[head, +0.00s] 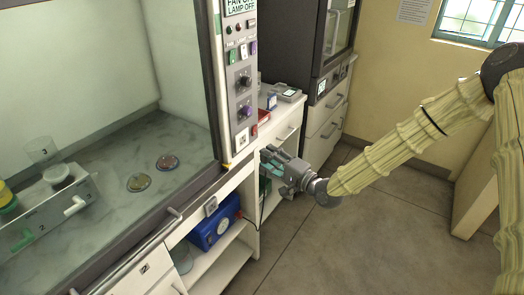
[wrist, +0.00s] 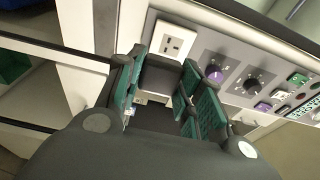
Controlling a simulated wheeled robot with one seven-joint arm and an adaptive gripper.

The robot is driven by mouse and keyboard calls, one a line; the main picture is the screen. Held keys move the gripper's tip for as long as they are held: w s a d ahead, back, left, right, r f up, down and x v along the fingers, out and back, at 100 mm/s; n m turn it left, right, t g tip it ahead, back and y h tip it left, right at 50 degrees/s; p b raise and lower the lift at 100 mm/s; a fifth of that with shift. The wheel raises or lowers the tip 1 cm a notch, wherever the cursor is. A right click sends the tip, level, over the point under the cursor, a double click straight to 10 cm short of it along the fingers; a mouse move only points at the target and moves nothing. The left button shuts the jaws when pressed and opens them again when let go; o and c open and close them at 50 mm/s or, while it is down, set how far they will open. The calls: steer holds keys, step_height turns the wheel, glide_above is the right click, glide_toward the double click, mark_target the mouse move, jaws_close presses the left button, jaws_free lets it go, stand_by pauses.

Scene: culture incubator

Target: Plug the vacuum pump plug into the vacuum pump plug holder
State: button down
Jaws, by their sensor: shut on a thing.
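My gripper (head: 272,160) is beside the right end of the cabinet, below the control panel. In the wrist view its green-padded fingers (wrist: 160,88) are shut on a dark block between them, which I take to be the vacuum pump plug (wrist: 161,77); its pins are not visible. A white three-hole socket (wrist: 174,40), likely the plug holder, lies just beyond the fingertips in the wrist view, apart from the plug. It shows on the panel's lower end in the head view (head: 242,140). A blue box, apparently the vacuum pump (head: 214,230), sits on the open shelf with a dark cable (head: 250,221) beside it.
Purple and black knobs (wrist: 215,73) are right of the socket. The cabinet's glass front and metal edge (head: 214,175) are left of my gripper. A white drawer unit (head: 286,130) with small items stands behind. The floor (head: 330,235) at right is clear.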

steer(key=s+d+f+m+t+h, duration=0.5)
steer(key=s+d+f+m+h, duration=0.3)
steer(key=s+d+h, duration=0.3)
steer(key=shift+d+f+m+h, duration=0.4)
steer(key=shift+d+f+h, duration=0.2)
steer(key=shift+d+h, duration=0.3)
